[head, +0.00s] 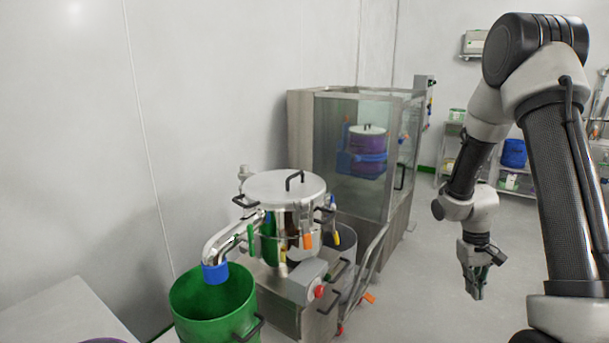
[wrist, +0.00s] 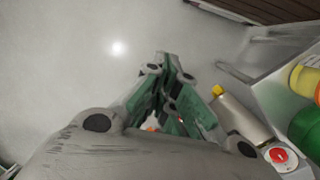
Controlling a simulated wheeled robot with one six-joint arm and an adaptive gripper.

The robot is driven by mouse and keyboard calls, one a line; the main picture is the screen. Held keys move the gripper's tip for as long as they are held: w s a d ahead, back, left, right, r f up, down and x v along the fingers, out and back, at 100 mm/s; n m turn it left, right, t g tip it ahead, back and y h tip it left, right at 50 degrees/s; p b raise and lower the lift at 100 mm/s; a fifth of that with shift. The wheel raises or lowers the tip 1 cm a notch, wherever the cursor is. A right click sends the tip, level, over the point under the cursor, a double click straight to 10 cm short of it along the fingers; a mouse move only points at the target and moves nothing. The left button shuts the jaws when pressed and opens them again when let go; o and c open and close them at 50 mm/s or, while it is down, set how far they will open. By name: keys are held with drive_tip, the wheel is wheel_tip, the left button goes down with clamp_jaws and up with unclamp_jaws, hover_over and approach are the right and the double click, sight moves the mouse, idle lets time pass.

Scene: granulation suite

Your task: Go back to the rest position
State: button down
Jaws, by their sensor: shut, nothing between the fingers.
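My gripper (head: 476,284) hangs from my arm at the right of the head view, pointing down over bare floor. Its fingers are shut with nothing between them. In the wrist view the closed green and grey fingers (wrist: 172,92) show in the middle against pale floor. The gripper is apart from the machine and touches nothing.
A steel machine with a lidded round top (head: 270,185) stands left of my gripper, its spout over a green bin (head: 205,310). Behind it is a glass-fronted cabinet (head: 335,190). Shelves with a blue container (head: 513,153) stand at the back right. Floor between is clear.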

drive_tip(key=s+a+r+t, duration=0.2)
drive_tip(key=s+r, duration=0.4)
drive_tip(key=r, duration=0.4)
drive_tip(key=s+a+r+t+y, duration=0.1)
drive_tip(key=s+a+r+t, duration=0.1)
drive_tip(key=s+r, duration=0.5)
drive_tip(key=s+a+r+t, duration=0.2)
drive_tip(key=s+a+r, duration=0.2)
drive_tip(key=r, duration=0.9)
drive_tip(key=s, duration=0.3)
drive_tip(key=shift+a, duration=0.35)
